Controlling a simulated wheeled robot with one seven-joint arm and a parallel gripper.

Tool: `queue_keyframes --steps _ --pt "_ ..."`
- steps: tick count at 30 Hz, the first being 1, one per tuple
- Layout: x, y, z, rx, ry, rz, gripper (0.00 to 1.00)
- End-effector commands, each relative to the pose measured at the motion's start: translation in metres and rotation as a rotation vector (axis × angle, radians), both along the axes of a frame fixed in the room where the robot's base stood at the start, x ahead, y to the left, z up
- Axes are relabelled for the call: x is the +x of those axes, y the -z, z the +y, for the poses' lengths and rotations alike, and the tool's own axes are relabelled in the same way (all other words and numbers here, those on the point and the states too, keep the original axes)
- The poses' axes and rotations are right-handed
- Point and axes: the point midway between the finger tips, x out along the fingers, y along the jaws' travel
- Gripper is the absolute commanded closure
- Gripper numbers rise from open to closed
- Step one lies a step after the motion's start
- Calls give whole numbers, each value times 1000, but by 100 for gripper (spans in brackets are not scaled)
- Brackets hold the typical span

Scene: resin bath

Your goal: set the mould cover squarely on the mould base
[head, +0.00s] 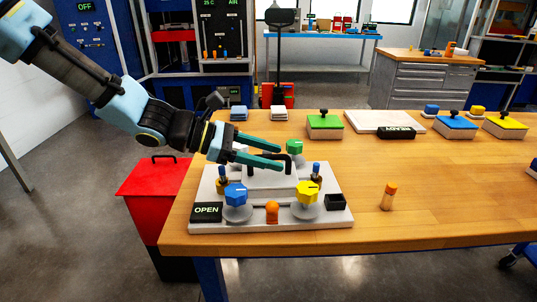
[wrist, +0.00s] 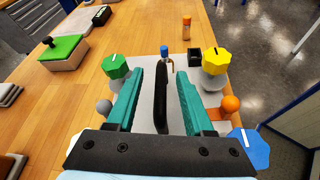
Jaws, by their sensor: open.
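The pale mould base (head: 330,216) lies near the table's front left edge, with an OPEN sign (head: 206,211) at its front left corner. A pale grey block with a black handle, apparently the mould cover (head: 262,180), sits over the middle of the base. I cannot tell whether it is fully seated. My gripper (head: 282,157) is open above the block. In the wrist view the black handle (wrist: 161,98) stands between the two teal fingers, with a gap on each side. The fingers hide part of the block.
Blue (head: 235,193), yellow (head: 307,193) and green (head: 294,147) knobs stand around the block, with an orange ball-topped peg (head: 272,212) in front. An orange-capped bottle (head: 388,196) stands to the right. Green (head: 324,121), blue and yellow lidded boxes stand farther back. The table's right front is clear.

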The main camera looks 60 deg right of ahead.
Motion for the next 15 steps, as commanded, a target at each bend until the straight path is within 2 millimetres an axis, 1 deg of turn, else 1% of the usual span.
queue_keyframes --steps 5,8,11,15 --pt "1 1 1 3 -1 -2 48" --pt "8 -2 6 0 -4 -3 48" --pt "18 -8 15 0 -5 -4 48" --pt "38 -19 33 0 -5 -5 48"
